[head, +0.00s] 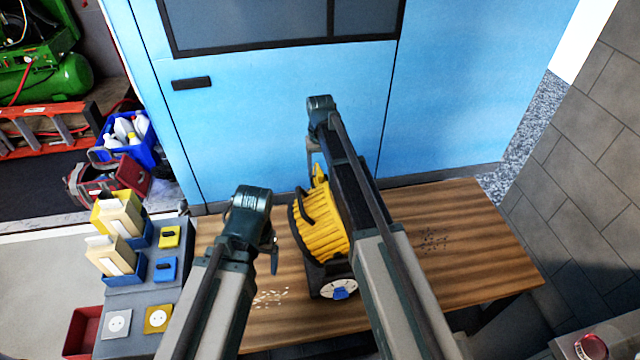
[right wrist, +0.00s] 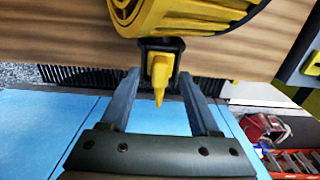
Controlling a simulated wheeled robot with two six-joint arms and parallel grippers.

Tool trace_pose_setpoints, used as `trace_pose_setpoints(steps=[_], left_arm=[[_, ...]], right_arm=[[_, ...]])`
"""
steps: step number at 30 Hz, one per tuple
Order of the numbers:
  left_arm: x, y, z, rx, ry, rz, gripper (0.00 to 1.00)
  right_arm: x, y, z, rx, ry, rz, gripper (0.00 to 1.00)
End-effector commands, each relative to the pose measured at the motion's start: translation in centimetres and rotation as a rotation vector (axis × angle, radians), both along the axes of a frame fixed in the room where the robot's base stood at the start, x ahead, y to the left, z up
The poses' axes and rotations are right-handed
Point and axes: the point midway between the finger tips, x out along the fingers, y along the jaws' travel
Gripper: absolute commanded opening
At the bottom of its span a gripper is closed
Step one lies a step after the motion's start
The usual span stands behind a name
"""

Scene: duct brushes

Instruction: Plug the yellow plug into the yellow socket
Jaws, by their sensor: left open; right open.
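The yellow plug (right wrist: 160,72) stands out from a black holder on the yellow cable reel (head: 315,222). In the right wrist view it lies between the two fingers of my right gripper (right wrist: 160,103), which are open with a gap on each side. In the head view my right gripper (head: 314,150) is at the far side of the reel, near a small yellow part that looks like the plug (head: 320,174). My left gripper (head: 271,252) is open and empty, left of the reel. The yellow socket (head: 158,319), a yellow plate with a round white face, is on the grey stand at the left.
A white socket (head: 117,323) sits beside the yellow one. Yellow (head: 169,237) and blue (head: 164,270) switch-like plates and card boxes are further back on the grey stand (head: 125,298). The reel stands on the wooden table (head: 480,250), whose right part is mostly free. A blue cabinet (head: 460,90) stands behind.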

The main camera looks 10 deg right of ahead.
Motion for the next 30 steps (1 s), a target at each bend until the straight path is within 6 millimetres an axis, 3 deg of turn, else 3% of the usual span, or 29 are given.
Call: trace_pose_setpoints(steps=[1, 5, 17, 27, 30], left_arm=[[0.0, 0.0, -1.4, 0.0, 0.0, 0.0, 0.84], [0.0, 0.0, -2.5, 0.0, 0.0, 0.0, 0.84], [0.0, 0.0, -2.4, 0.0, 0.0, 0.0, 0.84], [0.0, 0.0, -2.4, 0.0, 0.0, 0.0, 0.84], [0.0, 0.0, -2.4, 0.0, 0.0, 0.0, 0.84]], right_arm=[[0.0, 0.1, -1.4, 0.0, 0.0, 0.0, 0.62], [0.0, 0.1, -2.5, 0.0, 0.0, 0.0, 0.62], [0.0, 0.0, -2.4, 0.0, 0.0, 0.0, 0.62], [0.0, 0.0, -2.4, 0.0, 0.0, 0.001, 0.01], [0.0, 0.0, -2.4, 0.0, 0.0, 0.001, 0.0]])
